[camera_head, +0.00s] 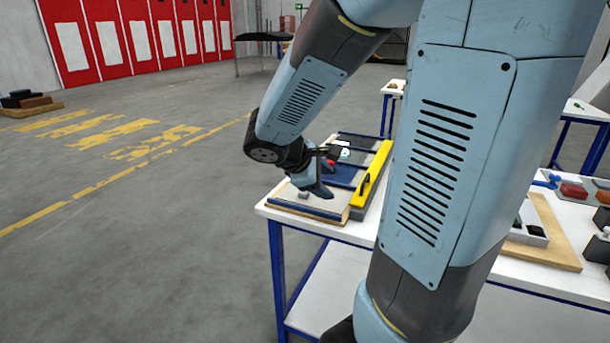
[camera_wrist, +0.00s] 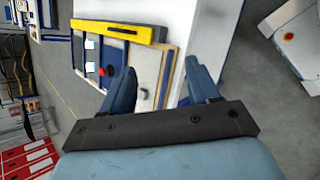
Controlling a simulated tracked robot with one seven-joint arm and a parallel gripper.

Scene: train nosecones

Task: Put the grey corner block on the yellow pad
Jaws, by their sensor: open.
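A small grey block (camera_head: 303,195), likely the corner block, lies on the pale board at the near end of a blue-framed table. It also shows in the wrist view (camera_wrist: 143,94), just right of the left finger. My gripper (camera_head: 319,187) is above this end of the board, pointing down. In the wrist view my gripper (camera_wrist: 160,68) has its two blue fingers wide apart with nothing between them. I cannot make out a flat yellow pad; a long yellow bar with black parts (camera_head: 372,178) lies along the board's right side.
Dark blue panels (camera_head: 345,174) with a red piece (camera_head: 329,162) and a white piece (camera_head: 344,154) lie behind my gripper. Another table on the right holds a wooden board (camera_head: 556,235) and several parts.

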